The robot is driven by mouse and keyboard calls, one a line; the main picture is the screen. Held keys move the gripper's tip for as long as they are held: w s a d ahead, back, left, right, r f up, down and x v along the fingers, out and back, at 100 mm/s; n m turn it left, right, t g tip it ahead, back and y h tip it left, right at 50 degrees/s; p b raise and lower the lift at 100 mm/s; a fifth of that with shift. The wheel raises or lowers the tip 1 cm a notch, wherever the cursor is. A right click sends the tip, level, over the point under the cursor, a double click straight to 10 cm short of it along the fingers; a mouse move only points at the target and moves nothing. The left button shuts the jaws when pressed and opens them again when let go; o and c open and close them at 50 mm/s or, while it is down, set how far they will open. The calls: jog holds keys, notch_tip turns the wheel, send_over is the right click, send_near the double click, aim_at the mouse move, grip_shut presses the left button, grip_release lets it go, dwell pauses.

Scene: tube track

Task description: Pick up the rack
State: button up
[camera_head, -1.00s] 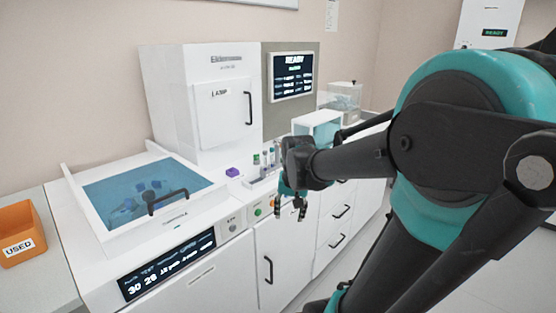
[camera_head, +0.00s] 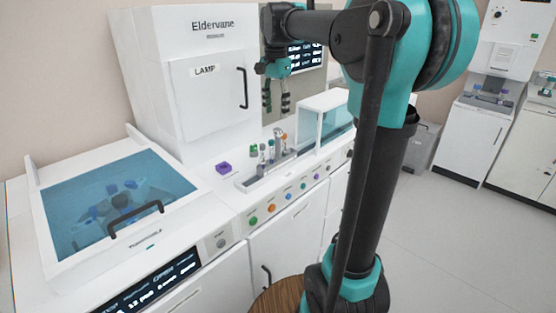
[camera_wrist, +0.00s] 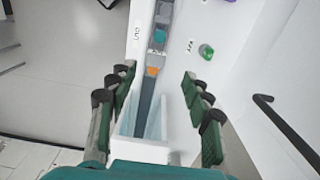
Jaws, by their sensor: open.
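A small group of tubes (camera_head: 263,152) with green and orange caps stands in a narrow white tray (camera_head: 245,183) on the counter. I take this as the rack area, but the rack itself is too small to make out clearly. My gripper (camera_head: 277,108) is raised above and behind the tubes in the head view, fingers hanging down. In the wrist view, my gripper (camera_wrist: 158,115) has its fingers wide apart with nothing held.
A clear-sided box (camera_head: 322,122) stands right of the tubes. A purple block (camera_head: 223,168) lies to their left. Open floor lies right.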

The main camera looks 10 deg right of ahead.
aim_at(276, 128)
notch_tip(276, 128, down, 7)
jog(key=shift+s+d+f, duration=0.1)
jog(key=shift+f, duration=1.3)
jog(key=shift+s+d+f, duration=0.1)
jog(key=shift+f, duration=1.3)
jog(key=shift+c, duration=0.5)
grip_shut()
